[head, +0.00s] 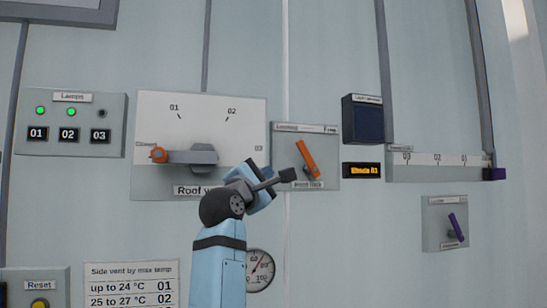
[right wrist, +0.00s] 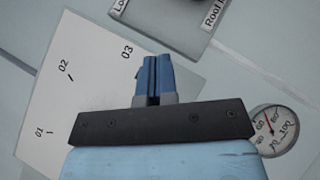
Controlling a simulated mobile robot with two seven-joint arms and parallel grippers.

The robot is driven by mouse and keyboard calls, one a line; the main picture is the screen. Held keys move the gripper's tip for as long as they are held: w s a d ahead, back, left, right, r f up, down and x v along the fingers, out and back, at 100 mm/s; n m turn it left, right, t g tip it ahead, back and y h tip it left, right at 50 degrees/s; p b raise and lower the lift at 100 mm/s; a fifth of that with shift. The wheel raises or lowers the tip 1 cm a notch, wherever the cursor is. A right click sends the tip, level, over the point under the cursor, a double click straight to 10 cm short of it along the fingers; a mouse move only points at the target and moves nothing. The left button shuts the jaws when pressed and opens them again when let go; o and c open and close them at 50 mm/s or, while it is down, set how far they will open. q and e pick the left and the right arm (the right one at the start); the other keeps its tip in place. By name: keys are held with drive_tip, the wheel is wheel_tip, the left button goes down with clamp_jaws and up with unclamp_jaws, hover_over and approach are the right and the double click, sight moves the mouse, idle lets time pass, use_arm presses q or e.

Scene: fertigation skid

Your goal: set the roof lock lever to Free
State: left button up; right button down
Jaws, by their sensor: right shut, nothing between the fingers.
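The roof lock lever (head: 306,158) is an orange bar on a grey plate (head: 331,172) in the head view. Its upper end leans up and left, toward the left label, which I read as a locking word; "Free" is at the upper right. My right gripper (head: 289,175) is just left of the lever's lower part; I cannot tell whether they touch. In the right wrist view its blue fingers (right wrist: 152,78) are shut together and empty. The roof lock plate (right wrist: 162,22) shows beyond them there, with the lever out of sight. My left gripper is not in view.
The roof vent panel (head: 155,112) with its grey, orange-ended handle (head: 190,157) is left of the lock plate. A round gauge (head: 261,270) is below. A dark box (head: 367,119) and lit display (head: 362,170) are right. A purple lever (head: 455,227) is lower right.

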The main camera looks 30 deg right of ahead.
sight(306, 159)
drive_tip(key=shift+w+a+r+m+y, duration=0.1)
drive_tip(key=shift+a+r+m+y, duration=0.15)
drive_tip(key=shift+r, duration=0.2)
drive_tip(key=shift+w+a+r+m+y, duration=0.15)
drive_tip(key=shift+r+m, duration=0.1)
drive_tip(key=shift+r, duration=0.2)
drive_tip(key=shift+s, duration=0.15)
drive_tip(key=p+x, duration=0.2)
drive_tip(key=x, duration=0.2)
drive_tip(key=s+p+x, duration=0.1)
drive_tip(key=p+x, duration=0.2)
drive_tip(key=x, duration=0.1)
drive_tip(key=r+p+x, duration=0.1)
drive_tip(key=p+x, duration=0.2)
drive_tip(key=x, duration=0.1)
drive_tip(key=shift+s+d+r, duration=0.1)
drive_tip(key=shift+s+d, duration=0.15)
drive_tip(key=shift+d, duration=0.3)
drive_tip(key=shift+s+d+r, duration=0.15)
drive_tip(key=shift+s+d, duration=0.05)
drive_tip(key=shift+d, duration=0.15)
drive_tip(key=shift+w, duration=0.1)
